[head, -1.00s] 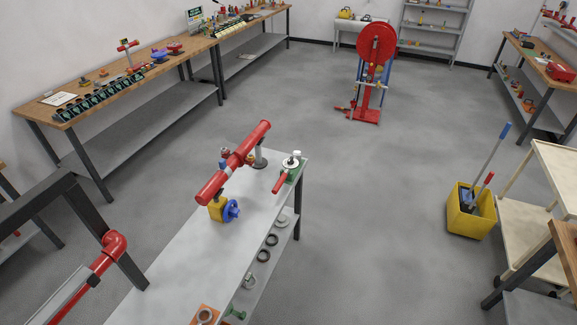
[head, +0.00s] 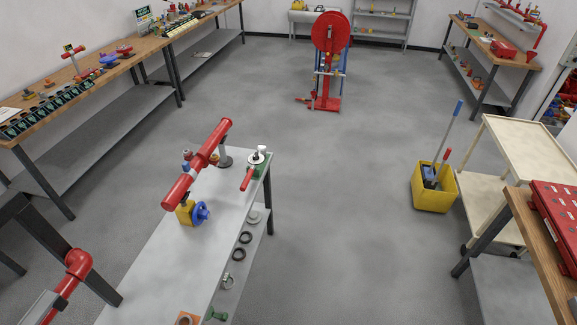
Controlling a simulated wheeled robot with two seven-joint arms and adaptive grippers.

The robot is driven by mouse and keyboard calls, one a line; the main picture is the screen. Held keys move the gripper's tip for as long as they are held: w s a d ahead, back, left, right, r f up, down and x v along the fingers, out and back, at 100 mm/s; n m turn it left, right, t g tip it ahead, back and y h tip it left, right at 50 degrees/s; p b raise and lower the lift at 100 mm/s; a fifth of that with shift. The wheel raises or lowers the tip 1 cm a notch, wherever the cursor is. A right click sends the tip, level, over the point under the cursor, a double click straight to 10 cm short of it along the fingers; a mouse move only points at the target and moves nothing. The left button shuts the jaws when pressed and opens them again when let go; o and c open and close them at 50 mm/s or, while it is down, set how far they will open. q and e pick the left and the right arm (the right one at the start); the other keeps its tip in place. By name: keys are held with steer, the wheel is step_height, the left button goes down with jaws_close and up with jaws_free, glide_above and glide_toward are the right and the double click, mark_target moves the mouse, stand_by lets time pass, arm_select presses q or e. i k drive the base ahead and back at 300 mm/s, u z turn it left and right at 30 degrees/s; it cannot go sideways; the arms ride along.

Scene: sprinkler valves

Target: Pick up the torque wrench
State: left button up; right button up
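I cannot make out a torque wrench in the head view. Small tools and parts lie on the long wooden bench (head: 113,66) at the left, too small to tell apart. A red toolbox or panel (head: 556,222) lies on a wooden bench at the right edge, cut off by the frame. Neither of my grippers is in view.
A grey table (head: 160,262) with a red pipe (head: 197,165) and blue-wheeled valve (head: 201,213) stands in front. A yellow mop bucket (head: 433,188) and cream cart (head: 525,150) stand right. A red reel stand (head: 329,60) is farther back. The middle floor is clear.

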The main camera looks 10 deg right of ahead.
mark_target(261, 150)
steer(key=z, duration=0.9)
steer(key=i, duration=2.2)
steer(key=u, duration=3.05)
